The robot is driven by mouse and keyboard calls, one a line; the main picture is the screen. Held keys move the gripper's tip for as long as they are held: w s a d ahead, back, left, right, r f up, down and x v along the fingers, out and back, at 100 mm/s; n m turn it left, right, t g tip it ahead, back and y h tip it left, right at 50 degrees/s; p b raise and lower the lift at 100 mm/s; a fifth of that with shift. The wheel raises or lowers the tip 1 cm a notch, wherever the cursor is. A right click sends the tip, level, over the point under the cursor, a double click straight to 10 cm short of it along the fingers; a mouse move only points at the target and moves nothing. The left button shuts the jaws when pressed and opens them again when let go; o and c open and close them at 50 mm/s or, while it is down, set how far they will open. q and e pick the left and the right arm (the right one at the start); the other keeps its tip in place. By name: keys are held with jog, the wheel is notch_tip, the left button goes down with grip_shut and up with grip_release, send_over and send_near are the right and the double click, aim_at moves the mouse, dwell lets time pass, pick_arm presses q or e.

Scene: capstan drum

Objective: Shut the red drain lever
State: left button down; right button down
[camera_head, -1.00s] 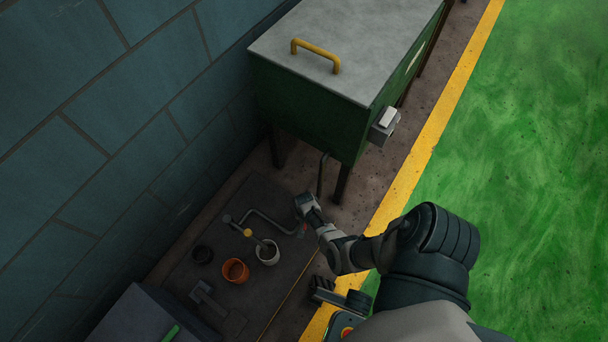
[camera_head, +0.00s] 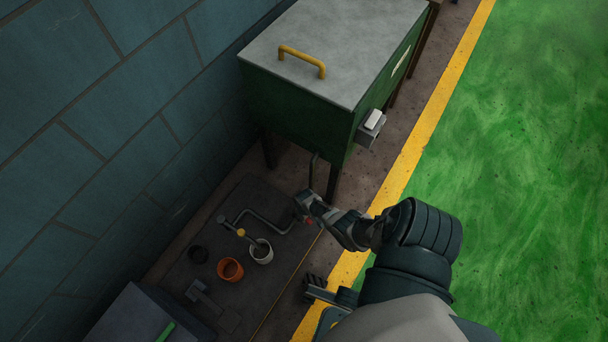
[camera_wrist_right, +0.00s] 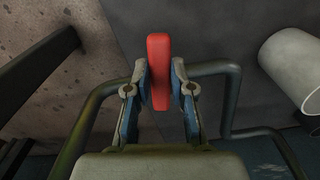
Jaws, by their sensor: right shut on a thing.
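The red drain lever (camera_wrist_right: 158,60) stands between the two fingers of my right gripper (camera_wrist_right: 159,88) in the right wrist view. The fingers are shut on its sides, and its red end sticks out past the fingertips. In the head view my right gripper (camera_head: 305,204) is low beside the front leg of the green tank, and only a small red bit of the lever (camera_head: 309,221) shows by it. The bent grey pipe (camera_head: 268,222) runs from the gripper's area toward the left.
The green tank (camera_head: 300,115) with a grey lid and yellow handle (camera_head: 301,58) stands above. A wall is at left; the green floor (camera_head: 520,180) is clear.

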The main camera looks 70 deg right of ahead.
jog(key=shift+s+d+f+n, duration=0.15)
jog(key=shift+s+n, duration=0.1)
jog(key=shift+n, duration=0.3)
jog(key=shift+s+a+f+n, duration=0.1)
jog(key=shift+s+n, duration=0.15)
jog(key=shift+n, duration=0.3)
jog(key=shift+d, duration=0.15)
jog(key=c, duration=1)
grip_release()
jog(key=shift+w+d+r, duration=0.1)
jog(key=shift+w+d, duration=0.05)
jog(key=shift+r, duration=0.1)
notch_tip(320, 180, up, 12)
